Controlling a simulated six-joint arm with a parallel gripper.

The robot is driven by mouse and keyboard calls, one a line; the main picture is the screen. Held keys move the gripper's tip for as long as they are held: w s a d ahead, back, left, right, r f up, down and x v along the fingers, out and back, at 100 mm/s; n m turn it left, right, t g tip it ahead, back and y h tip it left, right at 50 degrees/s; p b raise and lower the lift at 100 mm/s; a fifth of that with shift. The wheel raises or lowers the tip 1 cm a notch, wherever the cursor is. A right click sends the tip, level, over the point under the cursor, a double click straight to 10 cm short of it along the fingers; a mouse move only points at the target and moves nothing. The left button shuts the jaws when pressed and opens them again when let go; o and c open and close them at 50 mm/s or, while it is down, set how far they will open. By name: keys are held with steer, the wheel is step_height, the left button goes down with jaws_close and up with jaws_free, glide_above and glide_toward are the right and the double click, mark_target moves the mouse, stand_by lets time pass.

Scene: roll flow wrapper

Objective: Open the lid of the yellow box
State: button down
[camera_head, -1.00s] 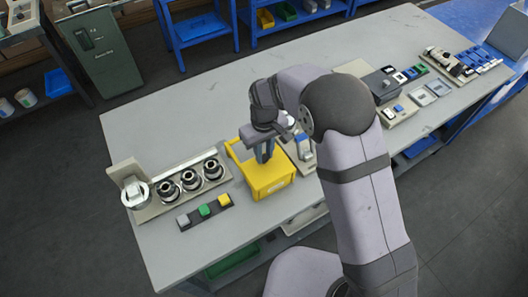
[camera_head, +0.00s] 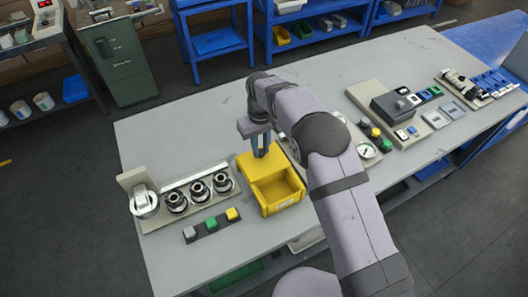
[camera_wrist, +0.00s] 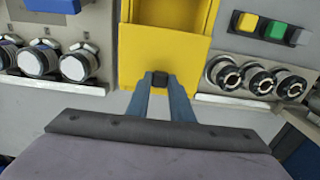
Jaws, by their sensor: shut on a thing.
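The yellow box (camera_head: 283,203) stands on the grey table at the centre of the head view, its front part open at the top so that the inside shows. Its yellow lid (camera_head: 246,163) lies over the back part of the box. My gripper (camera_head: 261,153) is at the lid at the back. In the wrist view my gripper (camera_wrist: 160,82) is shut on a small black handle (camera_wrist: 160,77) at the edge of the lid (camera_wrist: 160,48). The open inside of the box shows beyond the lid.
A rack with several black-and-silver cylinders (camera_head: 200,191) stands left of the box. A strip with grey, green and yellow buttons (camera_head: 211,225) lies in front of the rack. A gauge panel (camera_head: 366,149) and other devices stand to the right. The table's far left part is clear.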

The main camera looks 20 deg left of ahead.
mark_target(261, 151)
steer(key=shift+w, duration=0.1)
steer(key=c, duration=1.6)
jaws_free()
steer(key=shift+o, duration=0.2)
steer(key=shift+r, duration=0.1)
step_height(261, 151, up, 7)
steer(key=b, duration=0.2)
steer(key=shift+b, duration=0.3)
steer(key=shift+r, duration=0.15)
